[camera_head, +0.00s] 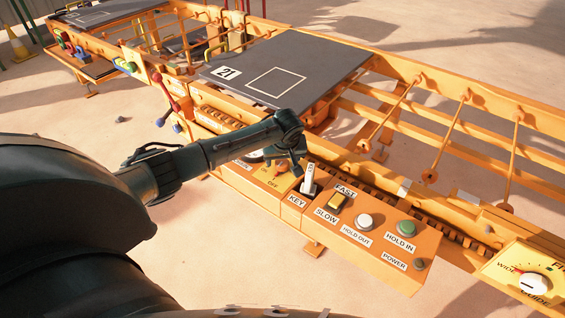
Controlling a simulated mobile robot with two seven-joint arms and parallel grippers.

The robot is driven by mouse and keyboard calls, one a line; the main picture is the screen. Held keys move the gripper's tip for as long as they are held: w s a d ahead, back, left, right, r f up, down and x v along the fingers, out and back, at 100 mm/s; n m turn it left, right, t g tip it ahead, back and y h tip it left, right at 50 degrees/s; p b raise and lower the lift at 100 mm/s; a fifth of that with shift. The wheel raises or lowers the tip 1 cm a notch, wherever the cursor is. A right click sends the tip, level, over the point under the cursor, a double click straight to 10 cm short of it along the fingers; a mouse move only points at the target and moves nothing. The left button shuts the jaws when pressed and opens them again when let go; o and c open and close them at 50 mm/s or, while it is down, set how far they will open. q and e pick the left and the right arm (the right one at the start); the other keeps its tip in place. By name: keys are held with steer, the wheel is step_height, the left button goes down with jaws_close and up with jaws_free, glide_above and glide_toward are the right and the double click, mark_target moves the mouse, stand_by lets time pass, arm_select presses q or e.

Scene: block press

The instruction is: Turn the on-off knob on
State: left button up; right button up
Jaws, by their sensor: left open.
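The orange control box (345,243) runs along the front of an orange machine frame. An orange knob (282,166) sits on its left part, near small ON and OFF lettering, and is partly hidden by my gripper. My left arm comes in from the left, and its dark left gripper (294,156) is open over this area, beside the knob. I cannot tell whether it touches the knob. A pale key switch (309,180) labelled KEY stands just right of the gripper. My right gripper is not in view.
A yellow FAST/SLOW switch (338,201), a white HOLD OUT button (364,221), a green HOLD IN button (406,228) and a POWER button (419,264) lie to the right. A red-handled lever (160,80) stands at left. A dark plate (300,55) lies behind.

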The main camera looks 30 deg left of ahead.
arm_select(q)
steer(key=shift+w+a+f, duration=0.1)
steer(key=shift+w+f, duration=0.05)
steer(key=shift+f, duration=0.3)
steer(key=c, duration=1)
steer(key=shift+o, duration=0.2)
